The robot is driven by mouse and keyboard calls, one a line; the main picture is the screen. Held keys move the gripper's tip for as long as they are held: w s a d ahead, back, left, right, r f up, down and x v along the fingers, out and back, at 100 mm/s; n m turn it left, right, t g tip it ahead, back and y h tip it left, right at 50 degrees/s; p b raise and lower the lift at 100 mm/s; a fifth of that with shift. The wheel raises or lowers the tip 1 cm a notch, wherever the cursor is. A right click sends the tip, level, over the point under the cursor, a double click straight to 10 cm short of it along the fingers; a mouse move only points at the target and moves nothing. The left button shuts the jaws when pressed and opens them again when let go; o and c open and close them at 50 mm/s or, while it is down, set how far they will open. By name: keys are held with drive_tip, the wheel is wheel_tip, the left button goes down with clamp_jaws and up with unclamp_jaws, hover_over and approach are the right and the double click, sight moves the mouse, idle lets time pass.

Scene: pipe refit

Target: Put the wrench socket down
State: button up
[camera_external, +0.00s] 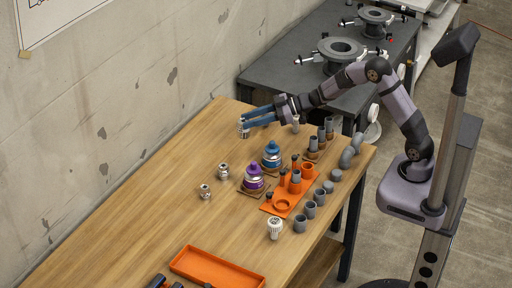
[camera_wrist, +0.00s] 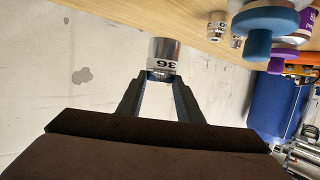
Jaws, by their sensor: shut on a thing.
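My gripper (camera_external: 245,122) is near the far left end of the wooden table (camera_external: 150,215). It is shut on a shiny metal wrench socket (camera_external: 243,131), which hangs below the fingertips in the external view. In the wrist view the socket (camera_wrist: 165,56) sits between the fingertips, with a dark number, seemingly 36, upside down on a white band. I cannot tell whether its lower end touches the table. Two more metal sockets, one nearer (camera_external: 205,191) and one farther (camera_external: 223,172), stand apart on the table; they also show at the top of the wrist view (camera_wrist: 217,24).
A blue-topped item (camera_external: 272,155) and a purple-topped item (camera_external: 253,178) stand to the right of the sockets. An orange holder (camera_external: 282,206), grey pipe fittings (camera_external: 310,209) and an orange tray (camera_external: 215,268) lie nearer. The table's left part is clear; a wall borders it.

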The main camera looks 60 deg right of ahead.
wheel_tip(320, 180, down, 5)
drive_tip(key=shift+f, duration=0.1)
drive_tip(key=shift+f, duration=1.8)
drive_tip(key=shift+f, duration=0.2)
drive_tip(key=o, duration=1.2)
